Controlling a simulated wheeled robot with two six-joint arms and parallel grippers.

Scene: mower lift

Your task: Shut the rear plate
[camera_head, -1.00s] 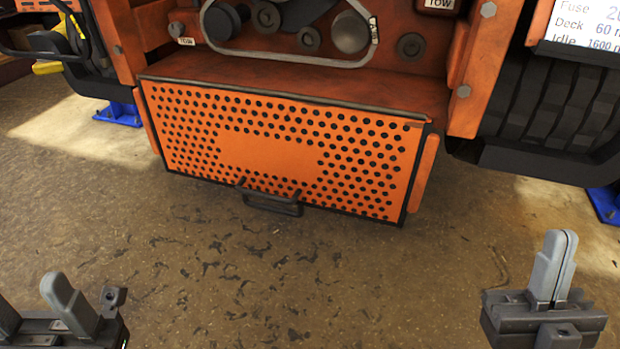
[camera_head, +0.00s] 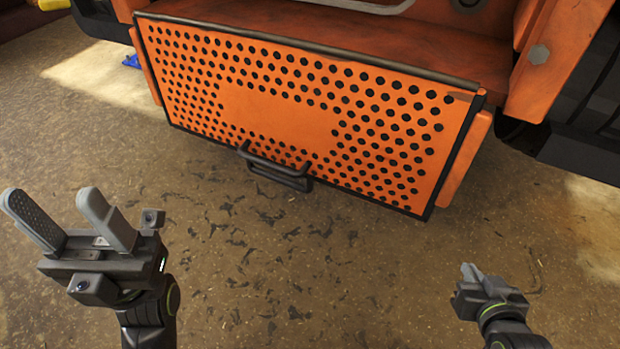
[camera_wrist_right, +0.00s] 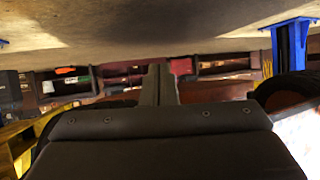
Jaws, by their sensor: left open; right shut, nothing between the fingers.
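The rear plate (camera_head: 285,110) is an orange perforated panel with a dark frame, hanging at the back of the orange machine in the head view. A black handle (camera_head: 275,170) sits at its lower edge. The plate slants, its top edge near the machine body. My left gripper (camera_head: 70,215) is open and empty, to the left of the handle and nearer to me. My right gripper (camera_head: 475,275) is shut and empty, low on the right, apart from the plate. In the right wrist view its closed fingers (camera_wrist_right: 158,85) point away from the camera.
The machine's body (camera_head: 430,45) rises behind the plate, with a dark wheel or track at right. In the right wrist view, shelves (camera_wrist_right: 215,68) and a blue post (camera_wrist_right: 290,45) show in the background.

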